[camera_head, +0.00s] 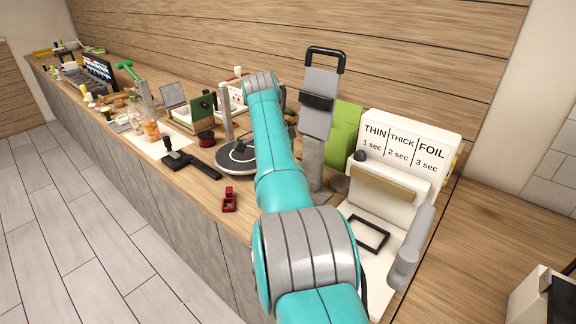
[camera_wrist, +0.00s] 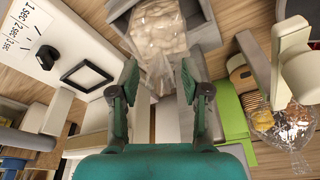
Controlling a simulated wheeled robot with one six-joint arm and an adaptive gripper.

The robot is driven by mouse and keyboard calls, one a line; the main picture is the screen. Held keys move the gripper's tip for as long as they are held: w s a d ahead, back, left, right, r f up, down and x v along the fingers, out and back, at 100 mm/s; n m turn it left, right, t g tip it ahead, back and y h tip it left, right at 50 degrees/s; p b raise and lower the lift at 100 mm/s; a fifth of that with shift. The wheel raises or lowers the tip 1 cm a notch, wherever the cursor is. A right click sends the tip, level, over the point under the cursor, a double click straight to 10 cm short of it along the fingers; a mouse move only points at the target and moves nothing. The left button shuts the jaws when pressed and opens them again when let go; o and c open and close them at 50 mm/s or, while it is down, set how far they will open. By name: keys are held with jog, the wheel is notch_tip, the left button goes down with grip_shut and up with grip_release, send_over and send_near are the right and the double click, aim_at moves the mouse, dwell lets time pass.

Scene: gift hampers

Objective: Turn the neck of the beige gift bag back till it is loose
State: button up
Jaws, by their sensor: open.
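The beige gift bag (camera_wrist: 158,30) shows at the top of the wrist view as a clear bag with pale beige contents. It sits between the walls of a grey holder (camera_wrist: 205,30). Its clear neck comes down toward my gripper (camera_wrist: 160,78), whose two fingers are open, one on each side of the neck. I cannot tell whether either finger touches it, nor how tightly the neck is twisted. In the head view my arm hides the bag and my gripper.
A white sealer (camera_head: 405,150) marked THIN, THICK, FOIL stands at the right, with a lime green panel (camera_head: 345,130) and grey column (camera_head: 315,110) beside it. A black round turntable (camera_head: 232,160) lies left of my arm. Another clear bag (camera_wrist: 285,125) shows right in the wrist view.

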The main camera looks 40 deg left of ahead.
jog(key=v, duration=0.7)
dwell(0.5)
